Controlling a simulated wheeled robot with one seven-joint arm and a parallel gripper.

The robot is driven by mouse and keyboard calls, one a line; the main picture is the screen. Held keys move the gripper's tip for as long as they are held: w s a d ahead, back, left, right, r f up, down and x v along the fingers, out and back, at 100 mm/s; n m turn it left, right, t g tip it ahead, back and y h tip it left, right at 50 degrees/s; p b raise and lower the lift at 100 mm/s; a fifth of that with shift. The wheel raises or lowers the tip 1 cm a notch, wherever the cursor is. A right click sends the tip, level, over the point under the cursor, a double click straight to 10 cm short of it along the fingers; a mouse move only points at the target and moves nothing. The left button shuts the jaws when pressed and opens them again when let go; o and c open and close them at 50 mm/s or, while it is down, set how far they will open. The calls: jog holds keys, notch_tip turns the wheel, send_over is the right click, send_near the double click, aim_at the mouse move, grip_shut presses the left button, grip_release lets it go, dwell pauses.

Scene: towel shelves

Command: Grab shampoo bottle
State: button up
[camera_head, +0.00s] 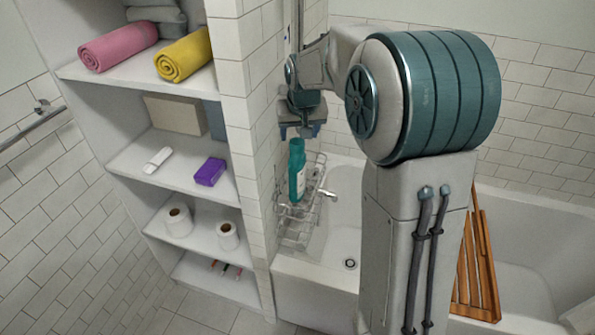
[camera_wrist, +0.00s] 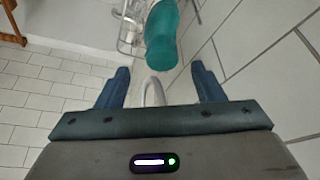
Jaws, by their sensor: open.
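The shampoo bottle (camera_head: 297,172) is teal with a pale label and stands upright in a wire rack (camera_head: 284,231) by the tiled wall above the bathtub. In the wrist view the bottle (camera_wrist: 161,36) shows at the top, ahead of the fingertips and roughly between their lines. My gripper (camera_head: 300,131) is right above the bottle's top in the head view, its fingers pointing down. The lower part of the bottle is partly behind rack wires.
The tiled wall (camera_wrist: 270,40) runs close along the right in the wrist view. A faucet (camera_head: 327,193) juts out beside the rack. Shelves (camera_head: 127,158) with towels, boxes and paper rolls stand at left. A wooden slatted piece (camera_head: 478,265) lies across the tub.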

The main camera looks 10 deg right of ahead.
aim_at(297, 141)
jog(key=shift+p+x, duration=0.55)
jog(key=shift+x, duration=2.25)
jog(key=shift+s+a, duration=0.1)
jog(key=shift+a, duration=0.05)
grip_shut()
